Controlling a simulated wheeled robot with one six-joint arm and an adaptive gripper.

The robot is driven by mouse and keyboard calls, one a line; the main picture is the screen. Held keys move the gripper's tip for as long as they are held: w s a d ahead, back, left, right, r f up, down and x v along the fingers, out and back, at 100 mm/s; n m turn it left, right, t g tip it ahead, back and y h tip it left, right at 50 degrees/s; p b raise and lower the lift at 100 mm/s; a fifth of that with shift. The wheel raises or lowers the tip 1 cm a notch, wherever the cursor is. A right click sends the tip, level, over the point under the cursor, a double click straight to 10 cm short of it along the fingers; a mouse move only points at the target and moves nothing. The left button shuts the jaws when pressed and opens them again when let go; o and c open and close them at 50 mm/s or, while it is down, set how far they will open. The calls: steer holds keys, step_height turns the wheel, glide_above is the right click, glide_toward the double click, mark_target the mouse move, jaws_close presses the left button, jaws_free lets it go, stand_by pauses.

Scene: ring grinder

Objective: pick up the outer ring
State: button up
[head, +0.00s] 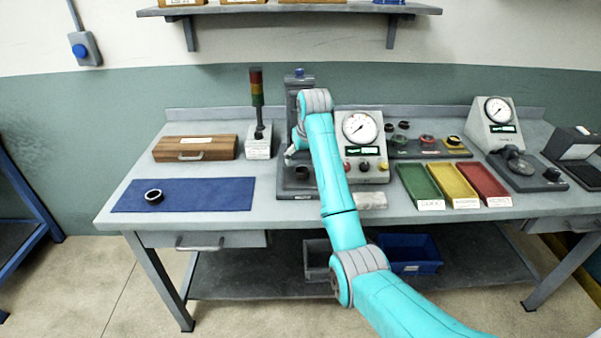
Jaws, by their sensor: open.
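A dark ring with a light inner edge (154,196), which looks like the outer ring, lies flat on the left part of the blue mat (210,195). My gripper (289,154) is small in the head view, at the grinder's column, well to the right of the ring and apart from it. Its jaws are open, with nothing seen between them; my own arm partly hides this area. Another small dark round part (302,172) sits on the grinder's base below my gripper.
A wooden box (196,148) and a signal light tower (257,100) stand behind the mat. A gauge box (361,130), green (420,182), yellow (453,181) and red (484,180) trays, and a second gauge stand (495,125) fill the right.

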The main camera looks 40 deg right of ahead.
mark_target(302, 168)
steer(key=shift+s+d+x, duration=0.15)
steer(key=shift+x, duration=1.45)
steer(key=shift+s+d+x, duration=0.15)
steer(key=shift+x, duration=1.45)
steer(key=c, duration=1.4)
